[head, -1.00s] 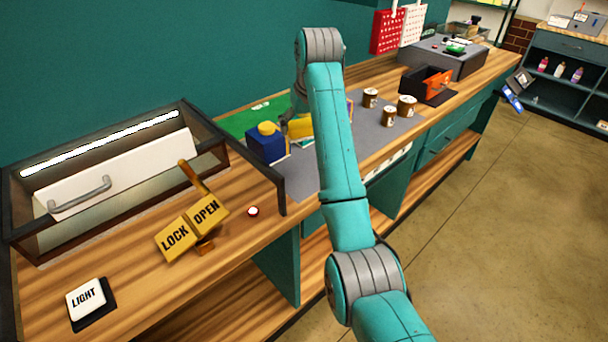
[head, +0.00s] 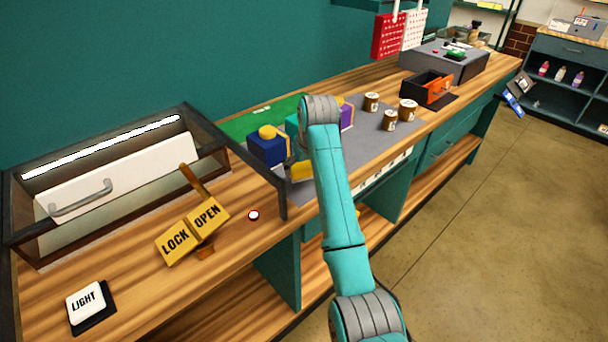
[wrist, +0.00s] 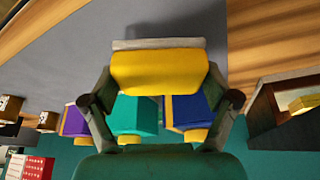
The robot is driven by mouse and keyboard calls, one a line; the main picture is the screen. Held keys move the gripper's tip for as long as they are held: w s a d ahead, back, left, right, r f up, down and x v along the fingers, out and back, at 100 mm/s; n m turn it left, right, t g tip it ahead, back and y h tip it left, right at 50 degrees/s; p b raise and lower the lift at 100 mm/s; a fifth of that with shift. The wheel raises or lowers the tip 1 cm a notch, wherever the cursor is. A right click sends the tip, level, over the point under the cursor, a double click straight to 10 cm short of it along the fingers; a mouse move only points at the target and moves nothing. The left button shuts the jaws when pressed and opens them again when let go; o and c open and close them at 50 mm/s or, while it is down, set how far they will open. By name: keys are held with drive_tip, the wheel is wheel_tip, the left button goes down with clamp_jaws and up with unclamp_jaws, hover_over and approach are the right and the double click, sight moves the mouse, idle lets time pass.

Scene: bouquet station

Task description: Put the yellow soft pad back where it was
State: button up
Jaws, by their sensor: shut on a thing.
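The yellow soft pad (wrist: 160,73) is held between the two fingers of my gripper (wrist: 160,88) in the wrist view. Part of it also shows in the head view (head: 301,171), in front of the blue box and partly hidden by my arm. My gripper is shut on the pad, over the grey mat (head: 370,148); its height above the mat is unclear. A blue box (head: 268,150), a teal box (wrist: 135,117) and a purple box (wrist: 75,121) stand in a row beyond it. The boxes have yellow parts on them. My gripper is mostly hidden in the head view.
Several brown cups (head: 390,121) stand on the mat to the right, near an orange-fronted tray (head: 438,86). A glass-sided case (head: 110,175) stands left, with a LOCK/OPEN lever (head: 192,230) in front. The mat's front area is partly clear.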

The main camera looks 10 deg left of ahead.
sight(304, 175)
drive_tip(key=shift+f, duration=1.5)
drive_tip(key=shift+f, duration=0.15)
drive_tip(key=o, duration=0.9)
drive_tip(key=v, duration=1.2)
drive_tip(key=shift+d, duration=0.1)
